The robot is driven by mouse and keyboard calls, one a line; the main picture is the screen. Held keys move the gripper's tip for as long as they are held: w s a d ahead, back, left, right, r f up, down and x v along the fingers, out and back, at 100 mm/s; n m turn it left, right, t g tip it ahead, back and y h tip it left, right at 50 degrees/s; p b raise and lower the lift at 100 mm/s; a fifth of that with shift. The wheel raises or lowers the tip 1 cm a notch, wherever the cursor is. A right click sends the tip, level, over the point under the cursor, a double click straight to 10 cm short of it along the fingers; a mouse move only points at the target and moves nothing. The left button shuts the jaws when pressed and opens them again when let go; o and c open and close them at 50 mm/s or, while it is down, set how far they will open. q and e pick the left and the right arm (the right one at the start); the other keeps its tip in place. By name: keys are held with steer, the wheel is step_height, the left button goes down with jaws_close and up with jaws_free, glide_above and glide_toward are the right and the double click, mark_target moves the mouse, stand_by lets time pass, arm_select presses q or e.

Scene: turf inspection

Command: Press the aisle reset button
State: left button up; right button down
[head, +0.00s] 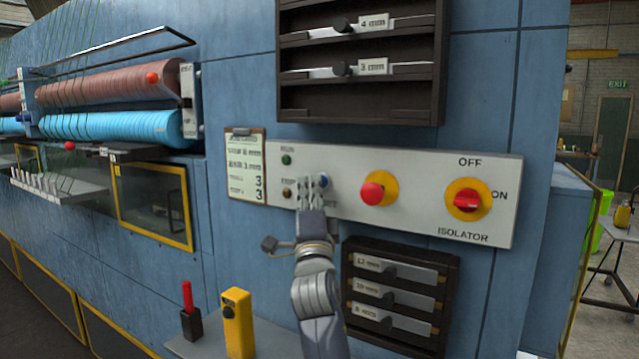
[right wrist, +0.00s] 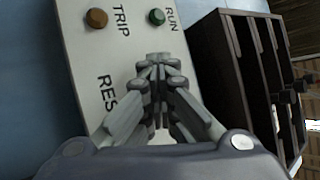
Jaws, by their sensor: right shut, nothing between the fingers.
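The reset button (head: 324,181) is blue and sits on the pale control panel (head: 418,205), its label partly hidden. My right gripper (head: 311,182) is shut and empty, with its fingertips in front of the panel at the button's left edge. I cannot tell whether they touch it. In the right wrist view the shut fingers (right wrist: 158,62) cover the button and part of the "RES" lettering (right wrist: 107,93). My left gripper is not in view.
A red mushroom button (head: 372,194) and a red isolator knob (head: 467,200) are to the right. Green run (head: 286,160) and amber trip (head: 287,193) lamps are left. Dark racks hang above (head: 360,105) and below (head: 350,262). A yellow device (head: 237,325) stands on the shelf.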

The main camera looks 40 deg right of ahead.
steer(key=shift+s+a+b, duration=0.3)
steer(key=shift+s+a, duration=0.1)
steer(key=shift+a, duration=0.35)
steer(key=shift+f, duration=0.1)
steer(key=a, duration=0.1)
steer(key=s+a+b, duration=0.1)
steer(key=a, duration=0.2)
steer(key=shift+s+a+b, duration=0.3)
steer(key=shift+s+a, duration=0.05)
steer(key=shift+s, duration=0.05)
stand_by(0.5)
